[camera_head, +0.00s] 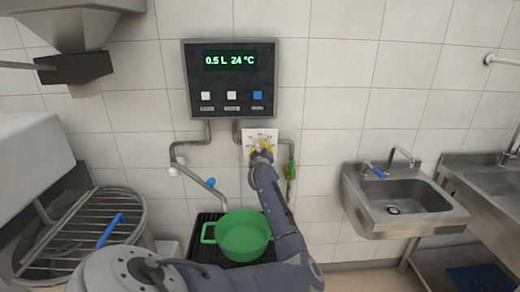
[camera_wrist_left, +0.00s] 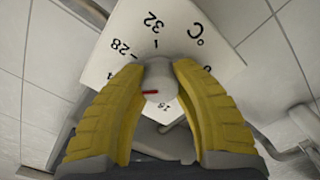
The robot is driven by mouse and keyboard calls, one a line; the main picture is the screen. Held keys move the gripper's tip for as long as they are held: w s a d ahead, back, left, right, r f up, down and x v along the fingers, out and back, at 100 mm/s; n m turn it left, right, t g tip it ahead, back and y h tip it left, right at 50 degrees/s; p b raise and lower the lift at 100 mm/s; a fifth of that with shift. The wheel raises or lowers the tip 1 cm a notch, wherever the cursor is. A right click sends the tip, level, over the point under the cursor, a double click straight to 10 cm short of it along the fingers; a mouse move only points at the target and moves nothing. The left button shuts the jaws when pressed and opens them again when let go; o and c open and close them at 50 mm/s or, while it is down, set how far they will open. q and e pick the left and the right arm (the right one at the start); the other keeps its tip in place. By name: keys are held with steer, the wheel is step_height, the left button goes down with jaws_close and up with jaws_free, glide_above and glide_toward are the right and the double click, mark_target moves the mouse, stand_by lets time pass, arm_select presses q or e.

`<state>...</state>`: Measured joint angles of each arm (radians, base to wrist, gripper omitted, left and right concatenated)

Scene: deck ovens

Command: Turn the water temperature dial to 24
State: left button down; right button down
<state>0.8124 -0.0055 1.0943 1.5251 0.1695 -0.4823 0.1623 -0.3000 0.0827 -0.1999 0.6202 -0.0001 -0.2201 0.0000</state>
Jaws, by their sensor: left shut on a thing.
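The water temperature dial has a white plate (camera_head: 259,134) on the tiled wall below the control panel. The left wrist view shows its grey knob (camera_wrist_left: 160,75) with a red pointer mark, and numbers including 32 and 28 around it. The red mark points left in that view, below the 28, toward a finger that hides the scale there. My left gripper (camera_head: 261,151) has its yellow fingers closed on the knob from both sides. The panel display (camera_head: 230,61) reads 0.5 L and 24 °C. My right gripper is not in view.
A green pot (camera_head: 243,236) stands on a black rack below the dial, partly behind my arm. Pipes run down beside the dial. A steel sink (camera_head: 400,205) is at the right.

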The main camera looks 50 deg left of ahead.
arm_select(q)
steer(key=shift+w+d+f, duration=0.1)
steer(key=shift+f, duration=0.1)
steer(key=c, duration=1.3)
jaws_free()
steer(key=shift+w, duration=0.1)
steer(key=o, duration=0.4)
steer(key=shift+r, duration=0.1)
steer(key=v, duration=1.2)
